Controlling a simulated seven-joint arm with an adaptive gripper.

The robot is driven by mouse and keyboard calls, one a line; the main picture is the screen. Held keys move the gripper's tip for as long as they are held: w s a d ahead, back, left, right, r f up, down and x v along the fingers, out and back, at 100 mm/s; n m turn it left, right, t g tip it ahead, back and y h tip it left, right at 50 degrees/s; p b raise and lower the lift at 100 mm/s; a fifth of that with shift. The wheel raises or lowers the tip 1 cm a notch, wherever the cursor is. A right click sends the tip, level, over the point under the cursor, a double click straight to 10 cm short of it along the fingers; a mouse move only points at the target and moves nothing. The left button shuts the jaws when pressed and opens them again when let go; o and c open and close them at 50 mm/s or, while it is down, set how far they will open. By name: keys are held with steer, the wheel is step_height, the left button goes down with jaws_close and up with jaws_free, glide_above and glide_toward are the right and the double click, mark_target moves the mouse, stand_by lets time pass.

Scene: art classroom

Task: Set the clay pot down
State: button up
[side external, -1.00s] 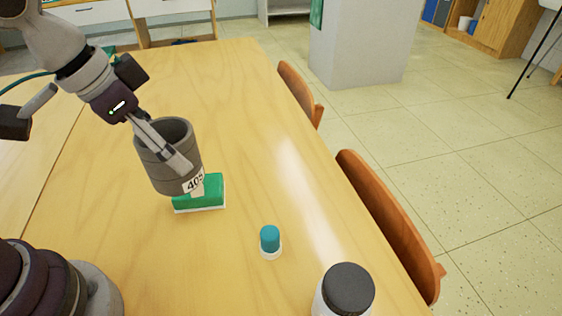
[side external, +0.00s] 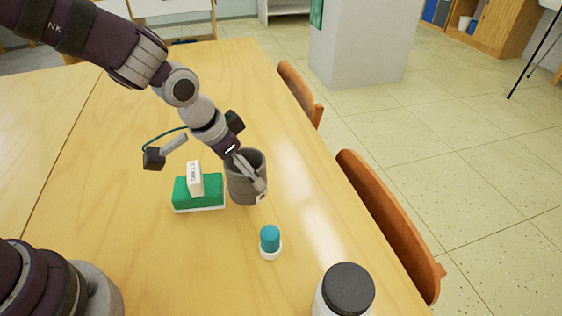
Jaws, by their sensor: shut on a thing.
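The clay pot (side external: 246,184) is a dark grey ribbed cylinder with an open top, upright and tilted slightly if at all.
A white eraser-like block (side external: 195,178) stands on the green block. A blue-capped small bottle (side external: 270,243) and a dark-lidded jar (side external: 346,291) stand nearer on the wooden table (side external: 160,270). Chairs (side external: 390,220) line the right edge. Table beyond the pot is clear.

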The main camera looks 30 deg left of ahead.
steer(key=w, duration=0.1)
steer(key=w+d, duration=0.1)
steer(key=w, duration=0.3)
steer(key=shift+w+d+f, duration=0.2)
steer(key=shift+d+f, duration=0.05)
steer(key=shift+d, duration=0.15)
steer(key=shift+w+d+f, duration=0.1)
steer(key=shift+w+f, duration=0.1)
steer(key=shift+f, duration=1.55)
steer(key=shift+f, duration=0.15)
steer(key=o, duration=1.2)
steer(key=shift+o, duration=0.2)
